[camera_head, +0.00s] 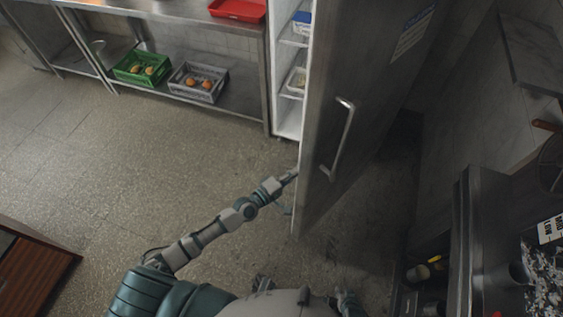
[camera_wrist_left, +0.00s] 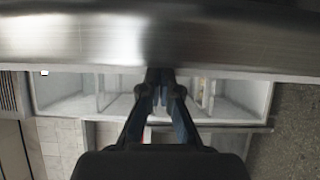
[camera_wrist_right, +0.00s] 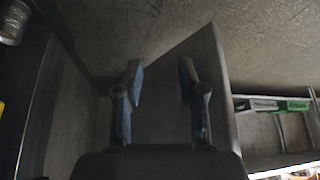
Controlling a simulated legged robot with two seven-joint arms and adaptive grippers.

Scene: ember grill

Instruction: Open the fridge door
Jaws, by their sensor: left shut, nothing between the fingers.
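The fridge door (camera_head: 375,80) is a tall grey metal panel with a bar handle (camera_head: 342,140). It stands ajar, and the white fridge interior (camera_head: 288,118) with shelves shows to its left. My left gripper (camera_head: 291,177) is at the door's free edge, on the inner side, with its tip partly hidden. In the left wrist view the left gripper (camera_wrist_left: 160,80) is shut and empty, close to the metal door (camera_wrist_left: 100,35), with the shelves behind. Contact cannot be told. My right gripper (camera_wrist_right: 158,75) is open and empty in the right wrist view, facing a grey panel.
A steel table (camera_head: 180,12) stands left of the fridge, with a green crate (camera_head: 125,72) and a grey crate (camera_head: 180,82) on its lower shelf. The floor (camera_head: 110,165) at left is clear. A dark counter (camera_head: 478,230) stands at right. A wooden piece (camera_head: 35,265) is at lower left.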

